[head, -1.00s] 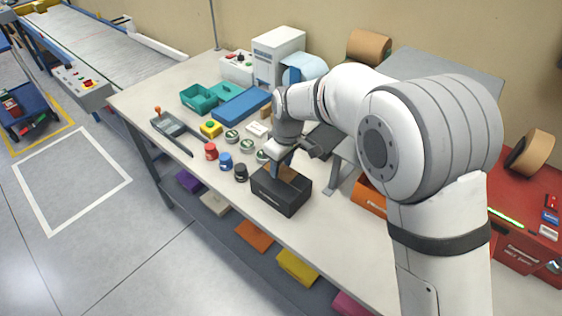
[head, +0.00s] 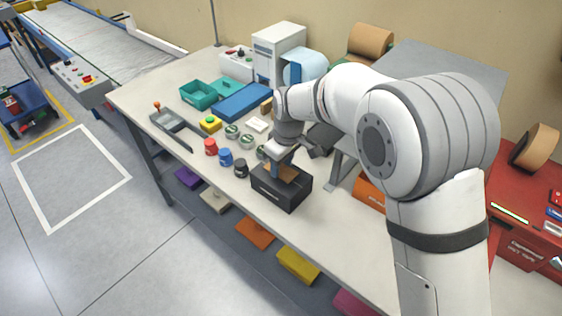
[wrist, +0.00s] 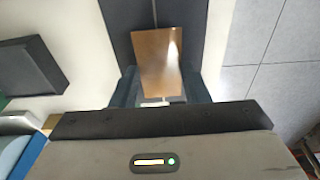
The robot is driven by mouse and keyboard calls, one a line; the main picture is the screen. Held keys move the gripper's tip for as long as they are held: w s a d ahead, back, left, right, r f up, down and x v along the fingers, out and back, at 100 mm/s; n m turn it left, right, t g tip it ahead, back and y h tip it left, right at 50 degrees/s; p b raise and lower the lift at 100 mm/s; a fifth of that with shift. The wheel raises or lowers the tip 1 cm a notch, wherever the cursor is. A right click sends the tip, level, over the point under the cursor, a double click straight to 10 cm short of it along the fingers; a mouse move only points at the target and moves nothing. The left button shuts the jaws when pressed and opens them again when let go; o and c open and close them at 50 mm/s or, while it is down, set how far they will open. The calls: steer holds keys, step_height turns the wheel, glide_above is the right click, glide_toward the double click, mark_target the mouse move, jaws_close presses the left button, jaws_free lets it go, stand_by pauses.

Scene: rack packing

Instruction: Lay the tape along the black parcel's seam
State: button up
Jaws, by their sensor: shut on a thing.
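The black parcel (head: 292,198) sits on the bench near its front edge; it also shows in the wrist view (wrist: 191,30). A thin pale seam line (wrist: 154,12) runs along its top. My gripper (head: 276,172) is over the parcel's top, shut on a brown strip of tape (head: 288,174). In the wrist view, the tape (wrist: 157,58) lies between the blue fingers of my gripper (wrist: 160,92) and covers the middle of the seam. I cannot tell whether the whole strip touches the parcel.
A red cap (head: 210,147), a blue cap (head: 225,157) and a black cap (head: 241,168) stand left of the parcel. Behind are a teal bin (head: 198,97), a blue case (head: 243,103) and a white printer (head: 277,50). The bench right of the parcel is partly clear.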

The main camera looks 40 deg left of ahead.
steer(key=shift+f+b, duration=0.35)
steer(key=shift+f, duration=0.25)
steer(key=o, duration=1)
steer(key=r, duration=0.2)
steer(key=r+b, duration=0.1)
steer(key=r, duration=0.2)
steer(key=d+r, duration=0.1)
steer(key=r, duration=0.1)
steer(key=shift+r, duration=0.4)
